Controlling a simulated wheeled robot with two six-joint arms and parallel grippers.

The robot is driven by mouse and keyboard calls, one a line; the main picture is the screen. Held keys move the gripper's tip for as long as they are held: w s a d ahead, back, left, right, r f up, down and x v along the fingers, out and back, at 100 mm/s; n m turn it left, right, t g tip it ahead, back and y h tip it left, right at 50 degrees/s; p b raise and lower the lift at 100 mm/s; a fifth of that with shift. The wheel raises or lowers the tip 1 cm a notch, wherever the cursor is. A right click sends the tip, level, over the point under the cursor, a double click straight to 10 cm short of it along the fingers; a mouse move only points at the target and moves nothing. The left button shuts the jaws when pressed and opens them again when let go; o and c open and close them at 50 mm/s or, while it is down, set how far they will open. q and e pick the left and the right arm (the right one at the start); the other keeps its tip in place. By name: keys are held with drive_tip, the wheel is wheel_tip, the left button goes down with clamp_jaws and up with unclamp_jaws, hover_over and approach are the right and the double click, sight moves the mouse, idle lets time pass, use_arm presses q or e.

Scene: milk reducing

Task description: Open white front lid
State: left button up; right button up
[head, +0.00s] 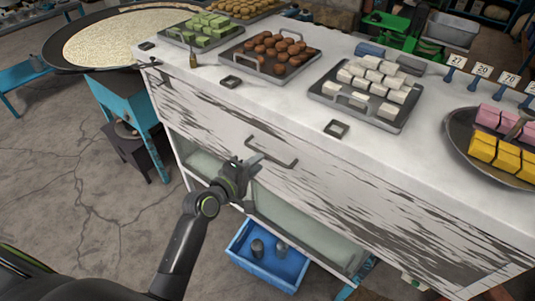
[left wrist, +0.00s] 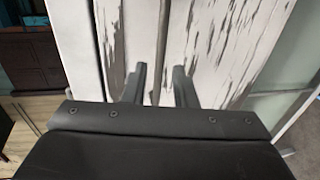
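The white front lid (head: 330,188) is a worn white panel with dark peeling patches on the front of the counter. A dark bar handle (head: 275,158) is fixed near its upper middle. The lid looks closed. My left gripper (head: 251,164) is just in front of the lid, at the left end of the handle. In the left wrist view, the two fingers of my left gripper (left wrist: 158,85) stand apart, pointing at the white lid (left wrist: 225,45). A dark vertical strip lies between them; I cannot tell whether they touch it. My right gripper is not in view.
The counter top (head: 300,95) holds trays of green, brown and white sweets and a round tray of pink and yellow pieces (head: 460,145). A blue crate (head: 268,268) stands below the lid. Open floor (head: 80,180) lies to the left.

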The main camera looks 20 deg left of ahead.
sight(267, 155)
use_arm(q)
drive_tip(key=shift+x, duration=2.9)
drive_tip(key=shift+c, duration=0.5)
clamp_jaws()
